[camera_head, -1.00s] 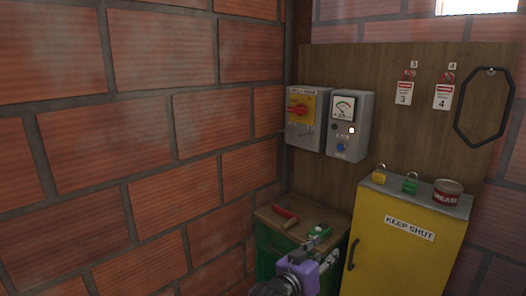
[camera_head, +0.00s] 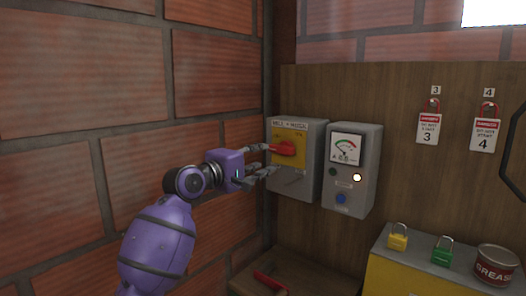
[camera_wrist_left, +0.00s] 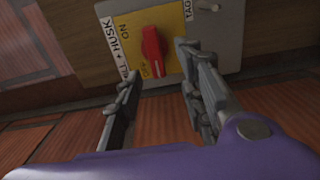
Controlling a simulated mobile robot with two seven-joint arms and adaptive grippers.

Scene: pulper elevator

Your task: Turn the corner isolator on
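The corner isolator (camera_head: 297,158) is a grey box with a yellow plate and a red rotary handle (camera_head: 283,148), on the wooden board by the brick corner. In the left wrist view the red handle (camera_wrist_left: 152,50) stands on the yellow plate (camera_wrist_left: 170,18) near the ON and OFF lettering, and looks turned towards the OFF side. My left gripper (camera_head: 266,160) is in front of the isolator's left side. In the left wrist view its two fingers (camera_wrist_left: 155,85) are spread, with the handle beyond and between them, apparently untouched. My right gripper is not in view.
A grey meter box (camera_head: 350,170) with a lit lamp and blue button is right of the isolator. Danger tags (camera_head: 428,127) hang on the board. Padlocks (camera_head: 442,252) and a grease tin (camera_head: 496,264) stand on the yellow cabinet. A red-handled tool (camera_head: 269,281) lies below. The brick wall is close on the left.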

